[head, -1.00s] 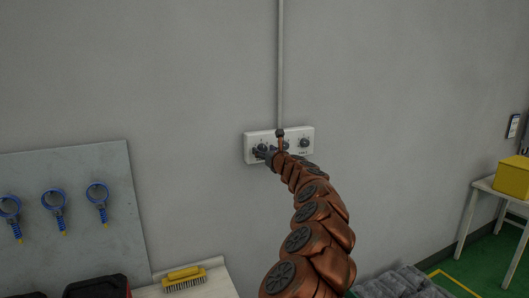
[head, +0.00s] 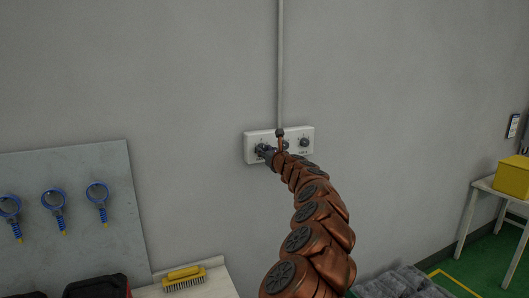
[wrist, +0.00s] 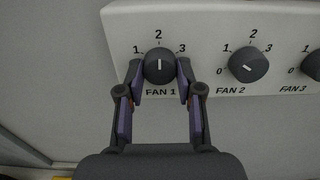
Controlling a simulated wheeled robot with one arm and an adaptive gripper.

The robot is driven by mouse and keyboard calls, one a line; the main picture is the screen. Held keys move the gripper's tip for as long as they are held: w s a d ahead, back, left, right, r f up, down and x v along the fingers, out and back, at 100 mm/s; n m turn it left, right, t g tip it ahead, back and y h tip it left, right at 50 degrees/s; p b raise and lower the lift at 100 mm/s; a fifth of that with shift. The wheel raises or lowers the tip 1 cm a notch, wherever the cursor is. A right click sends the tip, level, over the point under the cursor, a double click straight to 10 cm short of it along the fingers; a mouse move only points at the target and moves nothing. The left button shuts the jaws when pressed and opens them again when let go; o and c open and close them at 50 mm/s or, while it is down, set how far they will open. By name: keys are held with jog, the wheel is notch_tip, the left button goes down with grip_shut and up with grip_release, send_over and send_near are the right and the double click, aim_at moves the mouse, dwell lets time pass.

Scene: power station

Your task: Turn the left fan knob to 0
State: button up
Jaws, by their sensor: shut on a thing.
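The left knob, FAN 1 (wrist: 160,68), is dark and round on a white panel (wrist: 130,22). In the wrist view its white line stands upright, in line with the 2 mark above it. My gripper (wrist: 160,76) has one finger on each side of this knob and is shut on it. The fingers hide the area where its 0 mark would be. In the head view my gripper (head: 263,153) is at the left end of the panel (head: 250,140), covering much of the knob.
The FAN 2 knob (wrist: 247,66) sits close to the right of my gripper, with FAN 3 (wrist: 313,66) beyond, cut by the edge. A conduit (head: 281,70) runs up the wall. A tool board (head: 80,190) with blue-ringed tools and a yellow brush (head: 185,278) are at lower left.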

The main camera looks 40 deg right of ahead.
jog(key=shift+n+b, duration=0.5)
jog(key=shift+n, duration=0.1)
jog(key=n+b, duration=0.7)
jog(key=n, duration=0.2)
jog(key=n+b, duration=0.8)
jog(key=n, duration=0.2)
jog(key=shift+d, duration=0.1)
jog(key=shift+r+n+b, duration=0.15)
jog(key=shift+n+b, duration=0.5)
jog(key=shift+n, duration=1.35)
